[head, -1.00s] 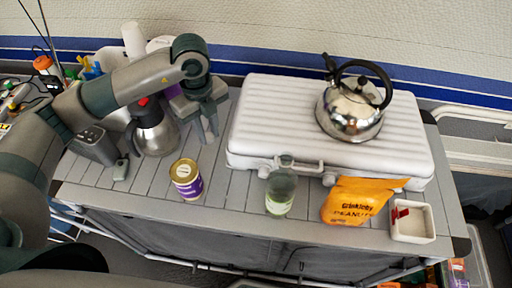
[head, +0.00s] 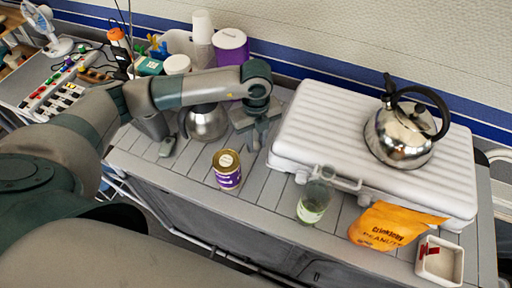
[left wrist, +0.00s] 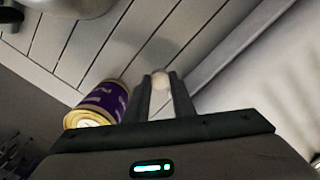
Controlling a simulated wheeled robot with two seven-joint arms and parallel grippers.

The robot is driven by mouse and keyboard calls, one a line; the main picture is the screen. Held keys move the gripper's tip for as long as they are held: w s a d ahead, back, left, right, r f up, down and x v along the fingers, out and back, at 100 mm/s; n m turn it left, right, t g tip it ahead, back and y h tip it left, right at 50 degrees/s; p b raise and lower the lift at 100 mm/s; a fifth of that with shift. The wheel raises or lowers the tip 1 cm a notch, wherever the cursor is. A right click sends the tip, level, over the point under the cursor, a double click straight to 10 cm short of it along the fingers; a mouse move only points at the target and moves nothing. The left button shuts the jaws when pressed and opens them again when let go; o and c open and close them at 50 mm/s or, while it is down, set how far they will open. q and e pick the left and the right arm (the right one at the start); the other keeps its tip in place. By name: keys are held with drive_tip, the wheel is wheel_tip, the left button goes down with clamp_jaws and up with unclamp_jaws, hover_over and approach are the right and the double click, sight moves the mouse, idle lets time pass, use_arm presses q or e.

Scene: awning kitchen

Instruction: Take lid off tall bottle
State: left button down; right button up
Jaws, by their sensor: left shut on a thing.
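A clear bottle with a greenish lower part (head: 313,205) stands upright on the slatted counter (head: 190,178), in front of the white case. I see no clear lid on its top. My left gripper (head: 257,141) is above the counter, left of the case and behind the purple tin (head: 227,171), apart from the bottle. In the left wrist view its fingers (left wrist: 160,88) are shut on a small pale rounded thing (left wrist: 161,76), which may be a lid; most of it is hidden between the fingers. My right gripper is not in view.
The ridged white case (head: 345,130) carries a steel kettle (head: 398,138). An orange peanut bag (head: 385,228) and a small white tray (head: 441,262) are at the right front. Bare slats lie around the tin.

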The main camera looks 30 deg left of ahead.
sight(256, 146)
use_arm(q)
drive_tip(key=shift+f+p, duration=0.6)
drive_tip(key=shift+f, duration=1.2)
drive_tip(key=shift+f, duration=0.15)
drive_tip(key=c, duration=1.5)
unclamp_jaws()
